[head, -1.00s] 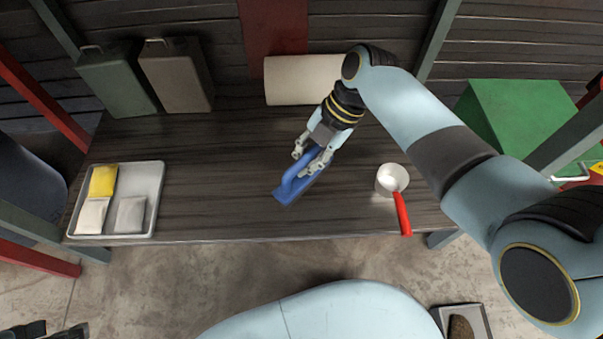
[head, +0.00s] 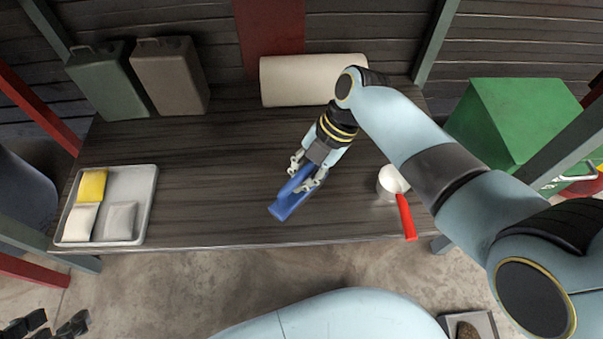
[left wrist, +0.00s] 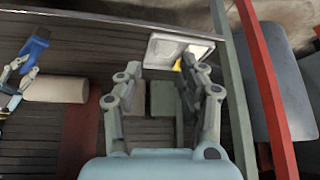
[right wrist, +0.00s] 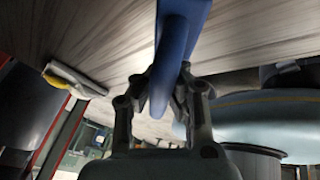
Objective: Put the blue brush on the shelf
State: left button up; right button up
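The blue brush (head: 290,203) is at the middle of the dark wooden table, its block toward the front edge. My right gripper (head: 306,177) is shut on its handle; the right wrist view shows the blue handle (right wrist: 172,62) between the fingers. I cannot tell whether the brush touches the table. My left gripper (head: 52,322) is low at the left, in front of the table and away from the brush. In the left wrist view it is open and empty (left wrist: 162,68). I cannot make out a separate shelf.
A tray (head: 148,200) with yellow and pale packets lies on the table's left. A white pot with a red handle (head: 406,215) is right of the brush. A green box (head: 520,115) is at right.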

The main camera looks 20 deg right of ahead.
aim_at(306, 168)
jog(key=o, duration=0.5)
jog(key=shift+r, duration=0.25)
jog(key=p+v, duration=0.2)
jog(key=v, duration=0.1)
pick_arm(q)
notch_tip(306, 168, up, 4)
jog(key=s+g+p, duration=0.2)
jog(key=s+g, duration=0.1)
jog(key=g, duration=0.1)
pick_arm(e)
jog(key=v, duration=0.4)
jog(key=shift+w+r, duration=0.15)
jog(key=shift+r, duration=0.05)
pick_arm(q)
jog(key=shift+g+y, duration=0.3)
jog(key=f, duration=0.1)
jog(key=s+a+f+p, duration=0.1)
jog(key=s+f+p, duration=0.1)
jog(key=f, duration=0.1)
jog(key=shift+a, duration=0.35)
pick_arm(e)
jog(key=v, duration=0.4)
jog(key=shift+s+d+r, duration=0.1)
jog(key=shift+s+d, duration=0.1)
jog(key=shift+d, duration=0.05)
